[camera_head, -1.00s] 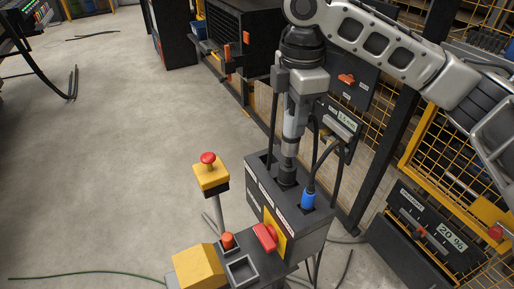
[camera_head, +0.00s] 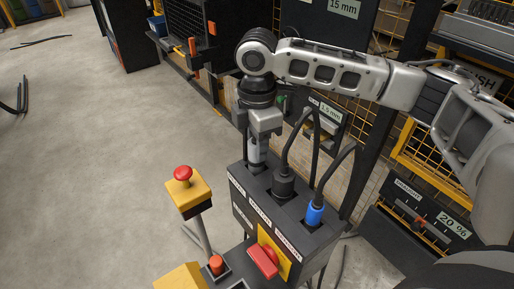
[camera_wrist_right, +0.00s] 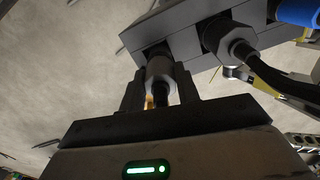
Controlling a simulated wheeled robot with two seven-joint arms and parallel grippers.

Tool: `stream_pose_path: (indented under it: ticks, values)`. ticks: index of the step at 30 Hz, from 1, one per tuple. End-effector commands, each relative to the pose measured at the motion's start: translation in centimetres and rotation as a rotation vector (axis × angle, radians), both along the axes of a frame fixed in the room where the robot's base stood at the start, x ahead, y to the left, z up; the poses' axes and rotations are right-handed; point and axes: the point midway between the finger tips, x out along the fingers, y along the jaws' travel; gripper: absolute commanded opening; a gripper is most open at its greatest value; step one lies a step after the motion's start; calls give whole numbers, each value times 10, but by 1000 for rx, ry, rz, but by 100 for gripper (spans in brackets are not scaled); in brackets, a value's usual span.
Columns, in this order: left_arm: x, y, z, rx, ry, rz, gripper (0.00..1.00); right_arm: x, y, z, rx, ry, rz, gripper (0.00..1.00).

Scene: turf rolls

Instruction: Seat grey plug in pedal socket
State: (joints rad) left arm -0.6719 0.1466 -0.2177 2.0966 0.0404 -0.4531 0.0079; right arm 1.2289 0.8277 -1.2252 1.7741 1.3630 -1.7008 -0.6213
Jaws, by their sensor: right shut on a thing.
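The grey plug (camera_head: 257,158) is upright in my right gripper (camera_head: 262,130), at the leftmost socket in the top of the dark connector box (camera_head: 238,203). In the right wrist view, the gripper's dark fingers (camera_wrist_right: 159,92) are shut around the grey plug (camera_wrist_right: 160,69). The plug's far end meets the dark square socket opening (camera_wrist_right: 154,50); how deep it sits I cannot tell. The labels on the box front are too small to read, so I cannot tell which socket is the pedal one. My left gripper is not in view.
A black plug (camera_head: 284,187) and a blue plug (camera_head: 315,214) with black cables stand in the sockets to the right, close to the gripper. A red switch handle (camera_head: 264,261) sits on the box front. A red-topped yellow button post (camera_head: 188,189) stands left. Open floor lies beyond.

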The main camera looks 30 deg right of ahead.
Motion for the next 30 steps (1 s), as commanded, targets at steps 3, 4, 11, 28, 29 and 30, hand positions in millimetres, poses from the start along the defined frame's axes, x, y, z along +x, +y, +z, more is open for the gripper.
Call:
stream_pose_path:
  ticks: [3, 4, 11, 28, 29, 30]
  values:
    - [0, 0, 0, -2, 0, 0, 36, 0, 0, -16, -1, 1, 0, 6]
    - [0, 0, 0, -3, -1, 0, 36, 0, 0, -16, -1, 0, 0, 6]
    - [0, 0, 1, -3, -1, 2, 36, 0, 0, -16, 0, -1, 0, 6]
    - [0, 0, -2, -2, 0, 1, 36, 0, 0, -13, -1, -2, 0, 54]
    - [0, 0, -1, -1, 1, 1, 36, 0, 0, -10, 0, -2, 0, 54]
    - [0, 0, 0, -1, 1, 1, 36, 1, 0, -4, 1, -4, 0, 54]
